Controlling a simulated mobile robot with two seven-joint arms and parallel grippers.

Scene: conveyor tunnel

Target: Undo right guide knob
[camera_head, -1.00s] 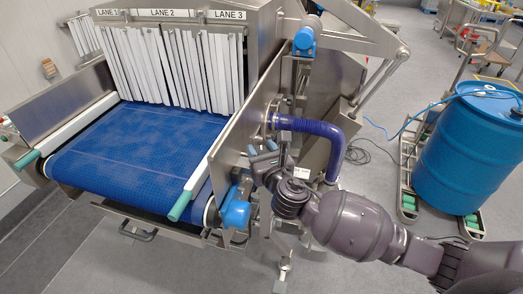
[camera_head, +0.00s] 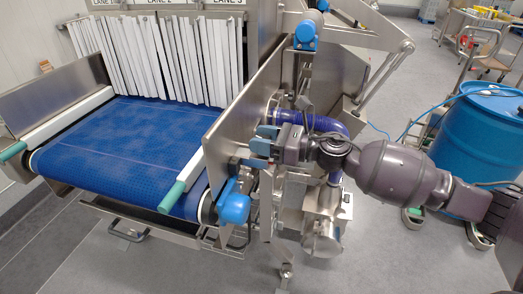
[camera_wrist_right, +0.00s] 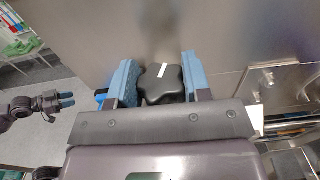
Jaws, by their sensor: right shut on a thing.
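The right guide knob (camera_wrist_right: 162,84) is a black, lobed knob with a white line on its face, set against the steel side plate (camera_wrist_right: 225,30). In the right wrist view it sits between the blue fingers of my right gripper (camera_wrist_right: 160,80), which is shut on it. The white line is tilted slightly. In the head view my right gripper (camera_head: 265,141) reaches from the right to the outer face of the side plate, and the knob is hidden there. My left gripper (camera_wrist_right: 66,100) shows small at the left of the right wrist view, away from the knob; its opening is unclear.
A blue conveyor belt (camera_head: 125,150) lies left of the plate, with a green-tipped guide rail (camera_head: 185,180) along its near side. A purple hose (camera_head: 325,123) runs close behind my right arm. A blue motor cap (camera_head: 233,208) sits below the gripper. A blue drum (camera_head: 485,140) stands at right.

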